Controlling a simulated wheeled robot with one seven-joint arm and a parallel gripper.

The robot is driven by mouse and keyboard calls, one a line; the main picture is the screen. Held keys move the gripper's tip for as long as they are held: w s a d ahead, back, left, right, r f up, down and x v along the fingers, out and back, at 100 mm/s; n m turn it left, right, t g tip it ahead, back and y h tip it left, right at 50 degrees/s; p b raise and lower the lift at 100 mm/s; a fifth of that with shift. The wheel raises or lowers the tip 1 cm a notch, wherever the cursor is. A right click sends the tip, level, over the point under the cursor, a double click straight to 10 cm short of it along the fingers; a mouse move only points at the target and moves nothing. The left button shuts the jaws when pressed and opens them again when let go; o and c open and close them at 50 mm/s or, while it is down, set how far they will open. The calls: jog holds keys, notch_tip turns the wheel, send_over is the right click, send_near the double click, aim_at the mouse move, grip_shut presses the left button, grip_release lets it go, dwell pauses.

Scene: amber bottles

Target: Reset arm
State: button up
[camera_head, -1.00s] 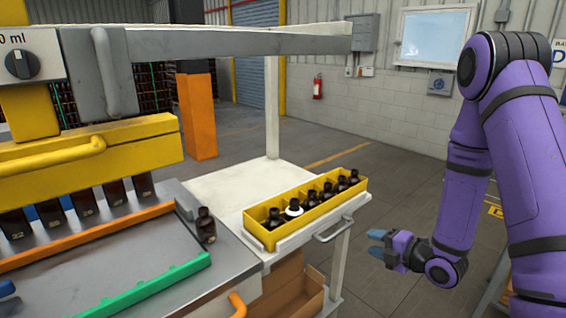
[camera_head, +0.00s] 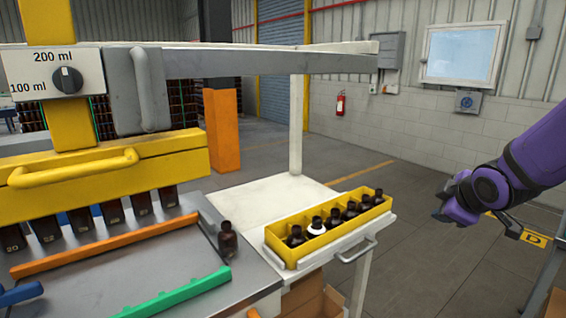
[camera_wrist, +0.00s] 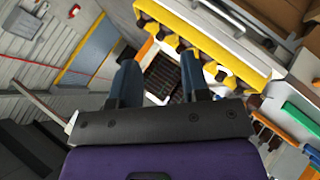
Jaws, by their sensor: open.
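My gripper (camera_head: 440,205) is at the right of the head view, at the end of my purple arm, out over the floor and apart from the bottles. In the wrist view its two blue-grey fingers (camera_wrist: 162,85) stand apart with nothing between them. A single amber bottle (camera_head: 228,241) stands upright on the metal machine bed, left of the crate.
The yellow filling machine (camera_head: 110,178) with a dial (camera_head: 67,79) stands at the left, with several bottles under it. An orange rail (camera_head: 105,246) and a green rail (camera_head: 175,296) lie on its bed. A white frame post (camera_head: 296,125) rises behind the table. The floor at right is open.

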jog(key=s+a+r+m+g, duration=0.2)
jog(key=s+r+m, duration=0.3)
jog(key=s, duration=0.6)
jog(key=s+a+r+m+g, duration=0.2)
jog(key=s+r+m, duration=0.3)
jog(key=s, duration=0.7)
jog(key=shift+a+m+y, duration=0.3)
jog(key=shift+a+m, duration=0.1)
jog(key=shift+m, duration=0.3)
